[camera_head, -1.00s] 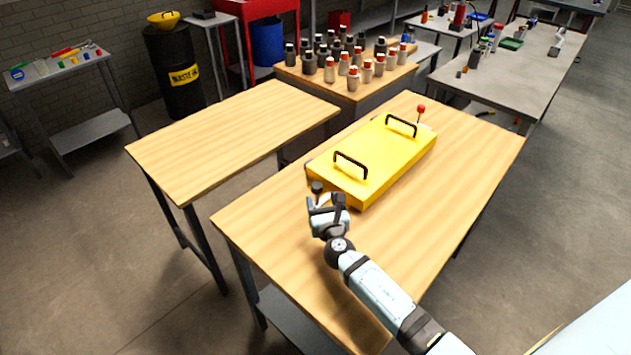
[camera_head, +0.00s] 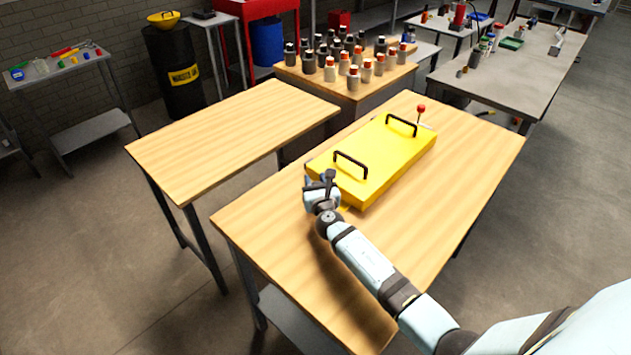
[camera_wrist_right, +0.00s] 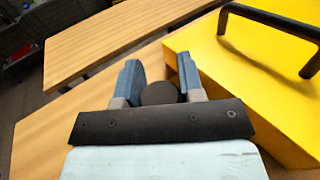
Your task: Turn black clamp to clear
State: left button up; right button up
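The yellow chassis box (camera_head: 375,160) with two black handles lies on the wooden table. The black clamp's round dark knob (camera_wrist_right: 159,93) shows in the wrist view, beside the box's near left end. My right gripper (camera_head: 321,183) is at that end of the box, and its arm comes in from the lower right. In the wrist view, my right gripper's fingers (camera_wrist_right: 160,80) stand apart, one on each side of the knob. Firm contact with the knob cannot be seen. In the head view the gripper hides the black clamp. My left gripper is out of view.
A red-knobbed clamp (camera_head: 421,109) stands at the box's far end. An empty wooden table (camera_head: 230,135) is to the left, across a narrow gap. Several bottles (camera_head: 345,60) stand on a table behind. The table right of the box is clear.

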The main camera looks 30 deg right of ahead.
jog(key=shift+c, duration=1)
